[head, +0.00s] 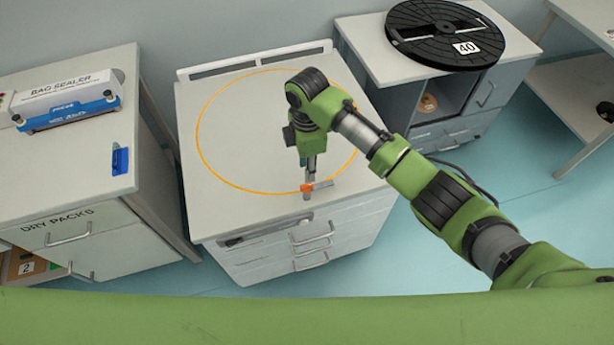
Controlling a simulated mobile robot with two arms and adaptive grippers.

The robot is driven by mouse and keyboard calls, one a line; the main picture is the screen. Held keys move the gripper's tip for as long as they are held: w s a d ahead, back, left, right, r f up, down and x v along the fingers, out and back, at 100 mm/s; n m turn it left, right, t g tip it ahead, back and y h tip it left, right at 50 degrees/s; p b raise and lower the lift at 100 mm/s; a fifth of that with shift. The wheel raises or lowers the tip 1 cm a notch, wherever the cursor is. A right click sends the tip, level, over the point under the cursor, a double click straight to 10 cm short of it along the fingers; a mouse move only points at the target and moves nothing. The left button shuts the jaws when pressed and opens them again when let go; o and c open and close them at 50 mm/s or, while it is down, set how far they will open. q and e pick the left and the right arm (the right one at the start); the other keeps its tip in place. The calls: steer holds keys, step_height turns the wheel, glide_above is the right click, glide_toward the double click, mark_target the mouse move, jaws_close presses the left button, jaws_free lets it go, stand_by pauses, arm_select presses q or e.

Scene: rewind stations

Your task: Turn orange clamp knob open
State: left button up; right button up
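The orange clamp knob (307,187) sits at the front edge of the middle cabinet top, on a small grey clamp (322,185). My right gripper (310,176) points down right at the knob, its fingertips over or against it. The fingers look narrow, and I cannot tell whether they are closed on the knob. The arm reaches in from the right. My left gripper is not in view.
A thin orange circle (198,128) is marked on the middle cabinet top (215,215). A bag sealer (68,98) and a small blue object (120,160) lie on the left cabinet. A black reel (446,35) labelled 40 lies on the back right cabinet.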

step_height(320, 180, up, 4)
stand_by(0.6)
